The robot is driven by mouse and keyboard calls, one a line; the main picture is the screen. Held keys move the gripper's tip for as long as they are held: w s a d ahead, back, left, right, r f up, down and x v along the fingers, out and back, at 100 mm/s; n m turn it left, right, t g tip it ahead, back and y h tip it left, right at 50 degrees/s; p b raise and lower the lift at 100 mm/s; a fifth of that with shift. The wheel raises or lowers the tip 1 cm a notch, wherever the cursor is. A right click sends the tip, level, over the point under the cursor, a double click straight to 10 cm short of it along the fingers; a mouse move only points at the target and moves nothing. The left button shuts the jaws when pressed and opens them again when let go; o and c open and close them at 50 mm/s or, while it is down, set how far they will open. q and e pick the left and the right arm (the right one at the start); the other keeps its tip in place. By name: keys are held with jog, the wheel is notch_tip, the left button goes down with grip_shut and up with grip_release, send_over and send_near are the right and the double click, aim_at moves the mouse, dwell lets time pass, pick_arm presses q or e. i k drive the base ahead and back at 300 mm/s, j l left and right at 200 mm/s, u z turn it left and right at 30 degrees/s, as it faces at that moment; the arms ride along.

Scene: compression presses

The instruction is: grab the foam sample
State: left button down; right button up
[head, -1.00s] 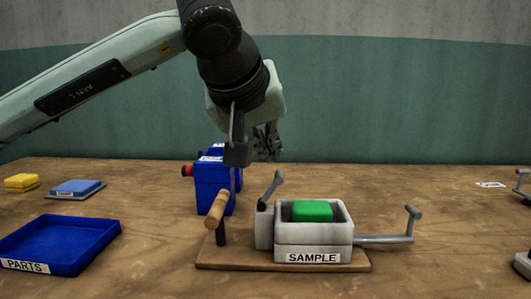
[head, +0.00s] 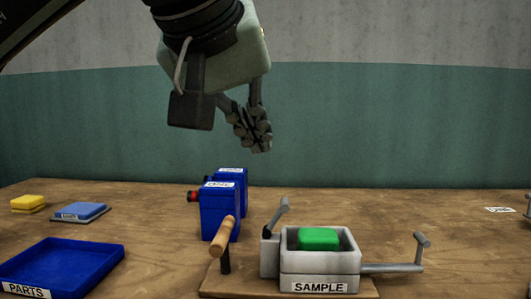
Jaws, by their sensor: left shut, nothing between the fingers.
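The foam sample (head: 319,238) is a green block. It sits in the open grey box of the press (head: 320,268), which is labelled SAMPLE and stands on a wooden base. Its top shows above the box's front wall. My left gripper (head: 259,143) is shut and empty, high above the table and up to the left of the foam, well apart from it. My right gripper is out of view.
The press has a wooden-handled lever (head: 222,236) at left and a grey crank (head: 422,247) at right. Blue boxes (head: 219,212) stand behind it. A blue PARTS tray (head: 62,268), a yellow block (head: 28,202) and a blue block (head: 80,211) lie left. Table right of the press is mostly clear.

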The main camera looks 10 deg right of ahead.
aim_at(311, 239)
jog(key=k+j, duration=0.7)
jog(key=k, duration=0.2)
